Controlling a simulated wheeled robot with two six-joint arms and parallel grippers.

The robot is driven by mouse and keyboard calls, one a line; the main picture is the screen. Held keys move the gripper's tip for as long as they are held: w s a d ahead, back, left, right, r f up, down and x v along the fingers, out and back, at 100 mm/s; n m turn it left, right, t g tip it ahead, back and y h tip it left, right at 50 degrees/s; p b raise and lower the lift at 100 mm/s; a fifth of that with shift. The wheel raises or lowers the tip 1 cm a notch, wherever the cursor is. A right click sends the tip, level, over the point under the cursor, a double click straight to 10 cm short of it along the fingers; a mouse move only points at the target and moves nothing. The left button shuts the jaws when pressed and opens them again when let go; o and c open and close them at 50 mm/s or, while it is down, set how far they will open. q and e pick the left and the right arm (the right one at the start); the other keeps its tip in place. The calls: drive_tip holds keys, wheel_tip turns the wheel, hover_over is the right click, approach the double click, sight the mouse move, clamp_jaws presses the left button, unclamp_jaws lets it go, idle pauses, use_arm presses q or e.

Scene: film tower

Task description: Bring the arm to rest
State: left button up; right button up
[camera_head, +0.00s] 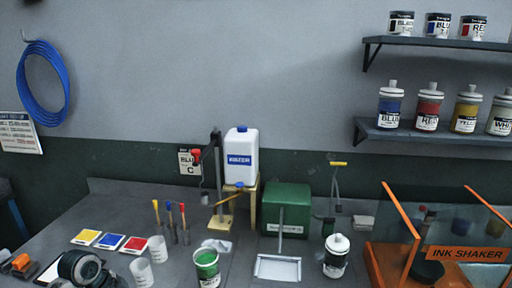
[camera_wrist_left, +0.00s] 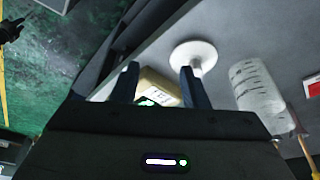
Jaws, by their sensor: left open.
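My left arm (camera_head: 82,268) comes in at the lower left corner of the head view, low over the left end of the bench. In the left wrist view my left gripper (camera_wrist_left: 158,82) has its two fingers apart with nothing held between them. Beyond the fingertips lie a small tan labelled box (camera_wrist_left: 158,86) and a white round disc on a stem (camera_wrist_left: 194,54). They look apart from the fingers, though the exact gap cannot be told. My right gripper is in neither view.
Frosted cups (camera_head: 142,272) stand just right of my left arm; one shows in the wrist view (camera_wrist_left: 256,86). A green-filled cup (camera_head: 207,268), white jug (camera_head: 241,155), green box (camera_head: 287,208) and orange ink shaker (camera_head: 385,262) stand farther right. Colour cards (camera_head: 86,237) lie behind.

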use_arm(q)
drive_tip(key=s+d+f+n+y, duration=0.1)
drive_tip(key=s+d+f+n, duration=0.1)
drive_tip(key=s+d+f, duration=0.35)
drive_tip(key=s+d+f+n+y, duration=0.1)
drive_tip(key=s+d+f+n, duration=0.15)
drive_tip(key=s, duration=0.55)
drive_tip(key=s+d+r+n+t+y, duration=0.15)
drive_tip(key=s+n, duration=0.45)
drive_tip(key=s, duration=0.7)
wheel_tip(320, 180, down, 29)
drive_tip(key=w+a+g, duration=0.1)
drive_tip(key=a, duration=0.2)
drive_tip(key=s+a+f+g+b, duration=0.1)
drive_tip(key=s+f, duration=1.8)
drive_tip(key=f, duration=0.3)
